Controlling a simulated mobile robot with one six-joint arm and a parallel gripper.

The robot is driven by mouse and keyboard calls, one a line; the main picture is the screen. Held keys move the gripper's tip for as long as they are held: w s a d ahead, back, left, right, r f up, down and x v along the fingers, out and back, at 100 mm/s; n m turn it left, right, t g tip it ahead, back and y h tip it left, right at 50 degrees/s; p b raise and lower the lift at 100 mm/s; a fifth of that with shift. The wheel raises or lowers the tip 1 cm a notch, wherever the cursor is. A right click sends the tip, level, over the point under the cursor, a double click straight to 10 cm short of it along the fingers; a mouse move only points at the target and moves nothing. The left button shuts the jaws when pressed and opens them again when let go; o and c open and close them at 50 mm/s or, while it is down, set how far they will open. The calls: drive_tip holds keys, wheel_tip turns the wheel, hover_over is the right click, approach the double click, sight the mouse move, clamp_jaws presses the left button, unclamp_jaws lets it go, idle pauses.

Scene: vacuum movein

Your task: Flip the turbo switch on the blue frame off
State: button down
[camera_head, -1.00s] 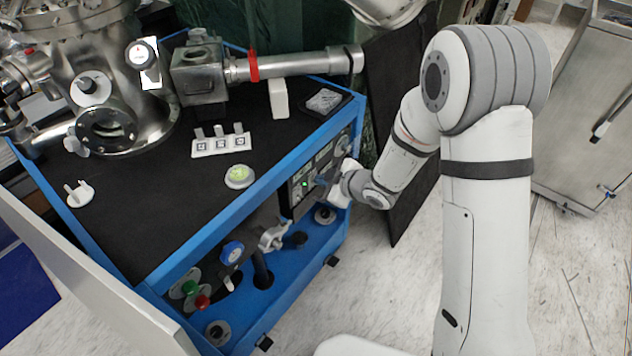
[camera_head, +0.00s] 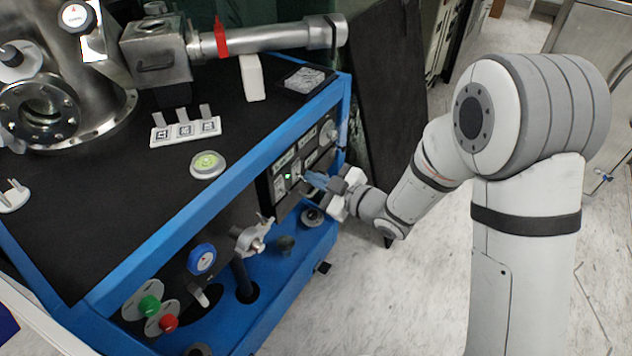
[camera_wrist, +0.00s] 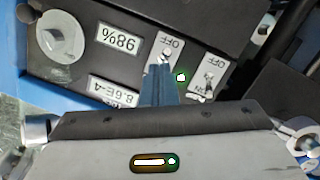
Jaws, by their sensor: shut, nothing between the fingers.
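The blue frame (camera_head: 180,226) carries a dark control panel (camera_head: 291,172) on its front face. In the wrist view the panel appears inverted, with two toggle switches on white plates marked OFF. One toggle switch (camera_wrist: 165,54) is right at the tips of my gripper (camera_wrist: 160,66); I cannot tell whether they touch. The other toggle switch (camera_wrist: 208,80) is to the right, with a lit green lamp (camera_wrist: 181,77) between them. No turbo label is legible. My gripper (camera_head: 308,177) has its blue fingers shut, empty, pointing at the panel, and they hide part of the nearer switch plate.
Displays reading 98% (camera_wrist: 120,40) and 8.6E-4 (camera_wrist: 113,91) lie left of the switches. A blue gauge (camera_head: 202,259), green button (camera_head: 149,306) and red button (camera_head: 168,323) are lower left on the frame. A dark upright panel (camera_head: 385,95) stands behind my arm. Floor at right is open.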

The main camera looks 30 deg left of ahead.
drive_tip(key=shift+s+r, duration=0.2)
drive_tip(key=shift+r, duration=0.1)
drive_tip(key=shift+s+d+f, duration=0.1)
drive_tip(key=shift+d, duration=0.05)
drive_tip(key=d+f+b, duration=0.1)
drive_tip(key=d+b, duration=0.1)
drive_tip(key=d, duration=0.7)
drive_tip(key=shift+s+d, duration=0.4)
drive_tip(key=shift+s, duration=0.05)
